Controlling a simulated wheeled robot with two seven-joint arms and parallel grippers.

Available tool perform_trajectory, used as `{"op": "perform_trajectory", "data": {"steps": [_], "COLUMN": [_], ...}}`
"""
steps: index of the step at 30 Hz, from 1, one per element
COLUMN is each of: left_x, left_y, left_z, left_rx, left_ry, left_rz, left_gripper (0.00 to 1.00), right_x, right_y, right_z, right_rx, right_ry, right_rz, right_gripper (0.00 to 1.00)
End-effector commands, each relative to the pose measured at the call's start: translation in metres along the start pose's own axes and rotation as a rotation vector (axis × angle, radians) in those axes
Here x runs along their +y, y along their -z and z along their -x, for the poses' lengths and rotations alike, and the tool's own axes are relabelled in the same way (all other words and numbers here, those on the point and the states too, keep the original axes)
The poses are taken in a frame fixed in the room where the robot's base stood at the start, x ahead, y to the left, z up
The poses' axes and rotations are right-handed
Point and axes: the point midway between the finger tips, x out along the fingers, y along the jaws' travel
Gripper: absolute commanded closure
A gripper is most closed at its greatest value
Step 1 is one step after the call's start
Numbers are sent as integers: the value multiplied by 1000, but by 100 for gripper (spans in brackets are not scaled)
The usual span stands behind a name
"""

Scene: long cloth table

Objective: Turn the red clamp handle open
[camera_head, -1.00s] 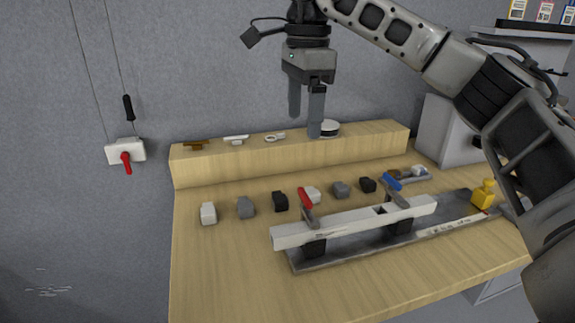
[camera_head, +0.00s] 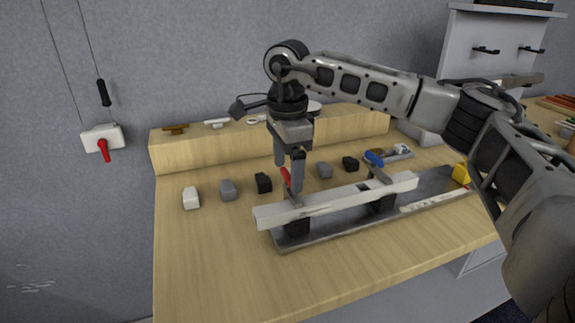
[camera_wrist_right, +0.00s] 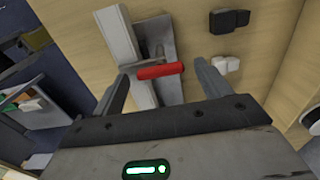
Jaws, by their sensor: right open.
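The red clamp handle (camera_head: 286,176) stands up from the left clamp on the white bar (camera_head: 340,203). My right gripper (camera_head: 290,176) points down over it, with its fingers around the handle's place. In the right wrist view the red handle (camera_wrist_right: 160,71) lies between the two open fingers of the right gripper (camera_wrist_right: 161,78), with a gap on each side. In the head view the fingers partly hide the handle. The right clamp with a blue handle (camera_head: 373,158) is on the same bar. My left gripper is not in view.
Several small blocks, such as a white one (camera_head: 191,198) and a black one (camera_head: 263,183), stand in a row behind the bar. A raised wooden shelf (camera_head: 220,146) runs along the back. A yellow object (camera_head: 461,173) stands at the right. The front left tabletop is clear.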

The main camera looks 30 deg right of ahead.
Motion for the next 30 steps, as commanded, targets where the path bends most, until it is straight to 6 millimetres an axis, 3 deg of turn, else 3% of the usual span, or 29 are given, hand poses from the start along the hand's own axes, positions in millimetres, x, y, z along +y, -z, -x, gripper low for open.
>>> {"op": "perform_trajectory", "data": {"steps": [9,14,15,30], "left_x": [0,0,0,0], "left_y": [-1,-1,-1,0], "left_z": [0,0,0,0], "left_rx": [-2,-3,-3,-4], "left_ry": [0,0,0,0], "left_rz": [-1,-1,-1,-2], "left_gripper": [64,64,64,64], "right_x": [0,0,0,0], "right_y": [0,0,0,0], "right_z": [-3,-3,-3,-3], "right_rx": [0,0,0,0], "right_ry": [1,0,0,-2], "right_rz": [0,0,0,-120], "right_gripper": [24,65,69,68]}}
